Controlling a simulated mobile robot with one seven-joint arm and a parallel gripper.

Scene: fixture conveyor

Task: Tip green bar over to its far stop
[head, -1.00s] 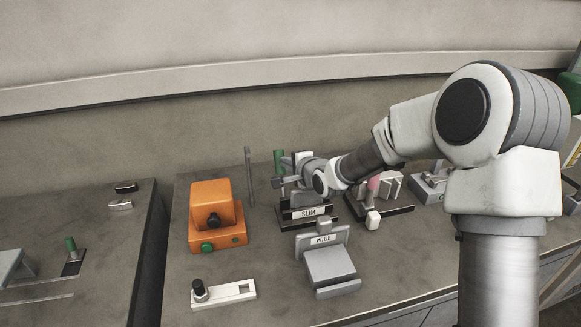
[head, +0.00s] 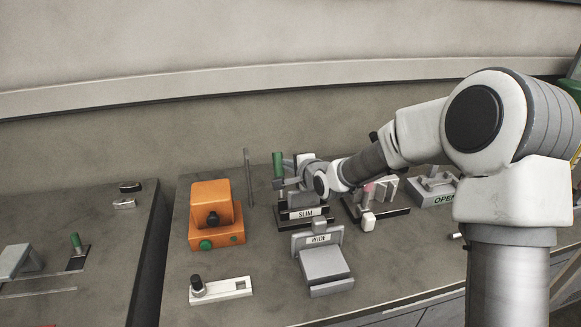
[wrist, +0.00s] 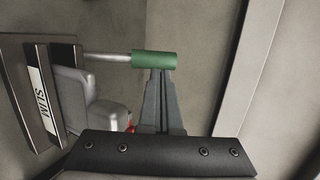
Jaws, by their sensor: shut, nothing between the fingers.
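The green bar (head: 277,165) is a green grip on a thin metal rod, standing about upright in the head view at the SLIM-labelled fixture (head: 306,213). In the wrist view, the green grip (wrist: 154,60) is at the end of its rod, which comes out of the fixture at the left. My gripper (head: 277,184) is beside the bar, and its shut fingers (wrist: 160,72) hold nothing. In the wrist view the fingertips meet the lower edge of the grip; I cannot tell whether they touch it. The bar's base is partly hidden behind my gripper in the head view.
A WIDE-labelled grey fixture (head: 324,262) stands in front, an orange block (head: 213,206) to the left. A thin upright post (head: 249,177) stands behind. A clamp fixture (head: 375,203) is close on the right. Another green-handled lever (head: 76,243) is on the separate left bench.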

